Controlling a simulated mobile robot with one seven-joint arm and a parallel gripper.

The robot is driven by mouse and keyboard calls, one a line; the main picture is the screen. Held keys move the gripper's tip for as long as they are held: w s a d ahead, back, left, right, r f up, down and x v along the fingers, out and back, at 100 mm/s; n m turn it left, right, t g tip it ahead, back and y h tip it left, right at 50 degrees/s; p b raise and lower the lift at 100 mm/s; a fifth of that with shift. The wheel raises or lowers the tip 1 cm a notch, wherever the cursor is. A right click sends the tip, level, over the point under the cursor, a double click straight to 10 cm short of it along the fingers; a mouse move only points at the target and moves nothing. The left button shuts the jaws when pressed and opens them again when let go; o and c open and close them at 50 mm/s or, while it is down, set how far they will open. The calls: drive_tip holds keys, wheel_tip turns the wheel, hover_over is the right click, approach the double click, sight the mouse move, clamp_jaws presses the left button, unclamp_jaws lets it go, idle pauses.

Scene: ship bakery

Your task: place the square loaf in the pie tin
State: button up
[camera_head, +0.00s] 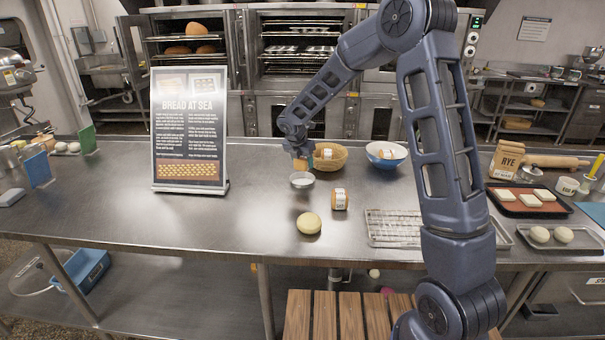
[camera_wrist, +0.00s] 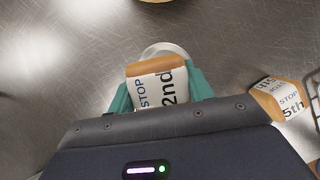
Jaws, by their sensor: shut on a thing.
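My gripper (camera_head: 299,156) is shut on a square loaf (camera_head: 301,165), brown with a white paper band. In the wrist view the loaf (camera_wrist: 160,83) reads "2nd STOP" and sits between my teal fingertips (camera_wrist: 160,90). The pie tin (camera_head: 302,181) is a small round silver tin on the steel counter, directly below the loaf in the head view. In the wrist view its rim (camera_wrist: 166,47) shows past the loaf's far edge, and the loaf hides most of it. The loaf appears to be above the tin; the exact gap cannot be told.
A banded "5th STOP" loaf (camera_head: 340,200) and a pale round bun (camera_head: 309,223) stand close in front. A wicker basket (camera_head: 338,163) and blue bowl (camera_head: 387,163) are behind. A wire rack (camera_head: 393,228) lies right, a sign (camera_head: 189,130) left. The counter's left-middle is clear.

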sight(302, 182)
drive_tip(key=shift+f, duration=2.6)
drive_tip(key=shift+f, duration=0.4)
drive_tip(key=o, duration=0.7)
drive_tip(key=shift+r, duration=0.55)
drive_tip(key=v, duration=1.2)
drive_tip(key=shift+s+f, duration=0.1)
